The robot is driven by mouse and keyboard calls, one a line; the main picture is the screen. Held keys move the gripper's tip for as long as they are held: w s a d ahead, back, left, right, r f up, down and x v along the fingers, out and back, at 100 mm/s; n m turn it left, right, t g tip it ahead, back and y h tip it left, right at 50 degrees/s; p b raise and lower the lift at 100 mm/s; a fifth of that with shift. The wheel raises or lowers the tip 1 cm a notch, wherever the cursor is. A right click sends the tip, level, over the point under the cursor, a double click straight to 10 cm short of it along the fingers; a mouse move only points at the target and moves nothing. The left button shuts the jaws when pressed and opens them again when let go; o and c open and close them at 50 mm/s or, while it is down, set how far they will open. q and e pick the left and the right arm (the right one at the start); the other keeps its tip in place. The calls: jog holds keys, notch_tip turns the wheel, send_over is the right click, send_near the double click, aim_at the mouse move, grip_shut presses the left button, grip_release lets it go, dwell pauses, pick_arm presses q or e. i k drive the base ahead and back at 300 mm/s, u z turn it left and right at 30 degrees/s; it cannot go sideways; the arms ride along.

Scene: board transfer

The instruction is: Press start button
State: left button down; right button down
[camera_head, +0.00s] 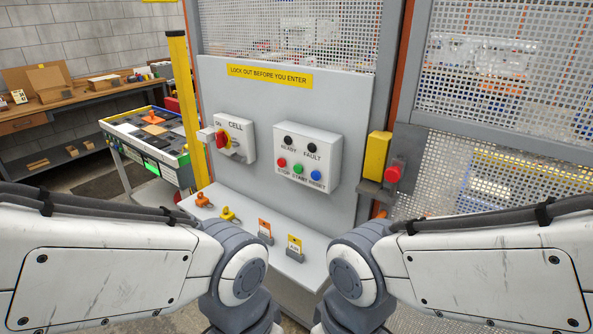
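The start button is the green one (298,169) on the white control box (335,150), between the red stop button (281,162) and the blue reset button (315,175). Two dark lamps, labelled READY (288,141) and FAULT (312,146), sit above and look unlit. Both my arms reach in from the sides and bend down at the bottom middle. Both grippers are out of the picture. Nothing touches the buttons.
A CELL switch box (235,138) with a red handle is left of the control box. A yellow-and-red door switch (377,157) is on the right. Orange and yellow padlocks (203,200) and two tags (294,244) are on the grey ledge below. A yellow post (187,105) stands at left.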

aim_at(298, 168)
jog(key=z, duration=2.35)
jog(key=i, duration=0.75)
jog(key=u, duration=2.95)
